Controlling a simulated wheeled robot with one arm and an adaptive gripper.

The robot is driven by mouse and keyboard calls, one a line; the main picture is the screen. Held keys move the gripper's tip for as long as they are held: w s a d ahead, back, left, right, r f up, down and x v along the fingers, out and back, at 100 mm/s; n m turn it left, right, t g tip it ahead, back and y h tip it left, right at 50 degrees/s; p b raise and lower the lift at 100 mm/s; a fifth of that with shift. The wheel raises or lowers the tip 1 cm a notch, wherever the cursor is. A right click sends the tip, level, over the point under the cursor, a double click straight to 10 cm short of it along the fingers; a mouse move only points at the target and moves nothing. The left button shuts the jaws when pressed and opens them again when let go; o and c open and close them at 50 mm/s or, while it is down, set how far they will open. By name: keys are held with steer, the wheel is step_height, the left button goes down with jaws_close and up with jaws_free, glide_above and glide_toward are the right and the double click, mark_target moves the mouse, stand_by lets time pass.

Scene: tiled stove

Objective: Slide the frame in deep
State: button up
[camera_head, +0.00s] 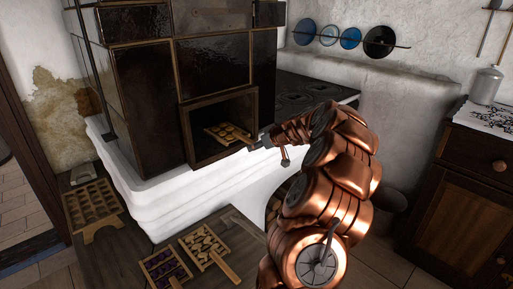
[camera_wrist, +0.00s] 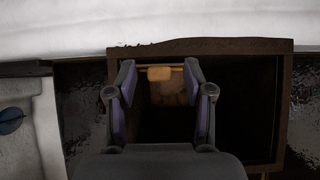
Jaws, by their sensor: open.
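A small wooden frame (camera_head: 228,132) with light pieces in it lies inside the open, dark niche of the tiled stove (camera_head: 213,65). Its short handle points out toward my gripper (camera_head: 259,141), which is at the niche's mouth. In the wrist view, the frame's handle end (camera_wrist: 159,74) shows between the tips of my open gripper (camera_wrist: 160,70), with a gap on both sides. The niche's wooden surround (camera_wrist: 284,100) encloses the dark opening. How deep the niche goes is hidden in shadow.
Two more handled frames, one with light pieces (camera_head: 204,246) and one with dark pieces (camera_head: 165,271), lie on the bench in front. A wooden tray with hollows (camera_head: 92,205) stands at left. The white stove ledge (camera_head: 150,205) runs below the niche. A cabinet (camera_head: 462,190) stands right.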

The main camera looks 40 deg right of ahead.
jaws_close()
stand_by(1.2)
